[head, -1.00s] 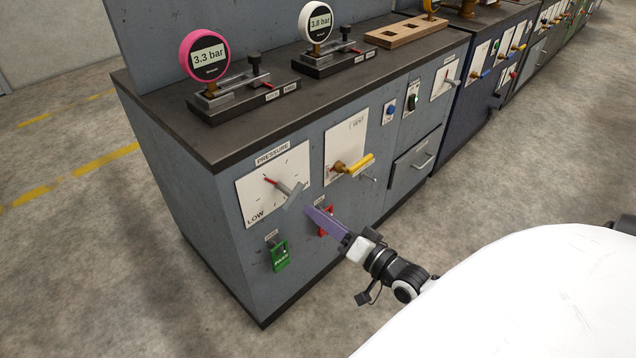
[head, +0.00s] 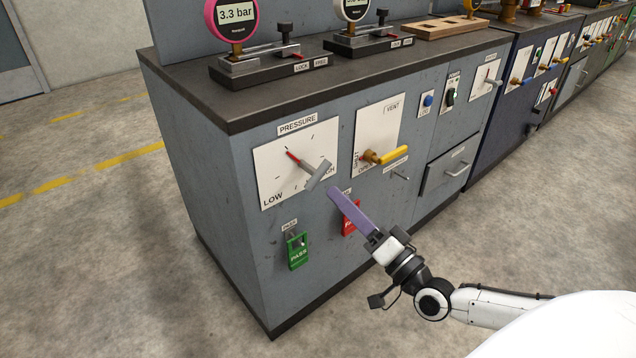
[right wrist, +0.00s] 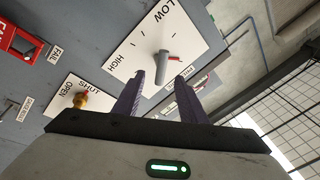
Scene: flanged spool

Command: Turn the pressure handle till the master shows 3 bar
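The pressure handle is a grey lever (head: 317,175) with a red pointer on a white dial plate (head: 272,183) marked LOW and HIGH. Its red pointer aims to the upper left. The pink-rimmed gauge (head: 236,15) reads 3.3 bar; a white-rimmed gauge (head: 355,8) is cut off at the top. I cannot tell from labels which is the master. My right gripper (head: 334,192), with purple fingers, is just below and right of the lever. In the right wrist view the fingers (right wrist: 160,80) are apart, with the lever (right wrist: 161,68) showing between or beyond their tips; contact is unclear.
A vent valve with a yellow handle (head: 391,154) sits right of the dial. A drawer (head: 446,170) is farther right. The floor in front of the bench is clear.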

